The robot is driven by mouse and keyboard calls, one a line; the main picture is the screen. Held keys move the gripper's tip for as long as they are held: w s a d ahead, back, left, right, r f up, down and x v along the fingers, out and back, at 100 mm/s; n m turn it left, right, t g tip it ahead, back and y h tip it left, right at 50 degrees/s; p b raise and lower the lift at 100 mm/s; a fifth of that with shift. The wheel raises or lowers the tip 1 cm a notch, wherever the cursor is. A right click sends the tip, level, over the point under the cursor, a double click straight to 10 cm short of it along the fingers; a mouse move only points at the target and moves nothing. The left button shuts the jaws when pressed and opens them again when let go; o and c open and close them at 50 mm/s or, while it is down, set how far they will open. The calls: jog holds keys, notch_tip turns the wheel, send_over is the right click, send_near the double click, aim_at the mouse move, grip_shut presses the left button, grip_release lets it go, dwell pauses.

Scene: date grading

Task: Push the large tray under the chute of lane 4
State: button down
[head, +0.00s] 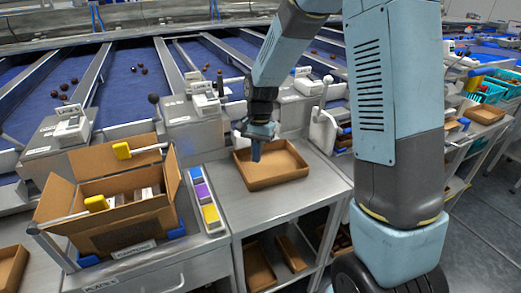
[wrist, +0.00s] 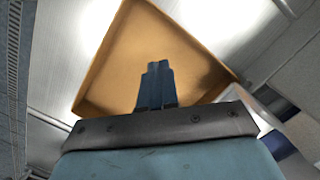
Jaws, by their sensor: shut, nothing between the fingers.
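A large brown cardboard tray (head: 285,179), shallow and empty, lies on the metal bench below the lane machinery. It also fills the middle of the wrist view (wrist: 195,72). My gripper (head: 255,158) points down at the tray's left part in the head view. Its blue fingers (wrist: 156,72) are together with nothing between them, and appear over the tray's floor. I cannot tell whether the fingertips touch the tray. My arm hides part of the lanes and chutes behind the tray. I cannot read the lane numbers.
An open carton (head: 120,205) stands left of the tray, with a strip of coloured boxes (head: 203,200) between them. Bare bench (head: 250,207) lies in front. More trays (head: 258,265) sit on the shelf below.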

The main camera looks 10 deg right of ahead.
aim_at(247, 180)
jog(key=s+a, duration=0.1)
jog(key=s, duration=0.1)
jog(key=s+a, duration=0.1)
jog(key=s, duration=0.1)
jog(key=s+a, duration=0.1)
jog(key=s, duration=0.1)
jog(key=shift+a, duration=0.25)
jog(key=shift+f, duration=0.65)
jog(key=shift+s+f, duration=0.1)
jog(key=shift+f, duration=0.05)
jog(key=shift+f, duration=0.1)
jog(key=shift+w+d, duration=0.35)
jog(key=shift+d, duration=0.05)
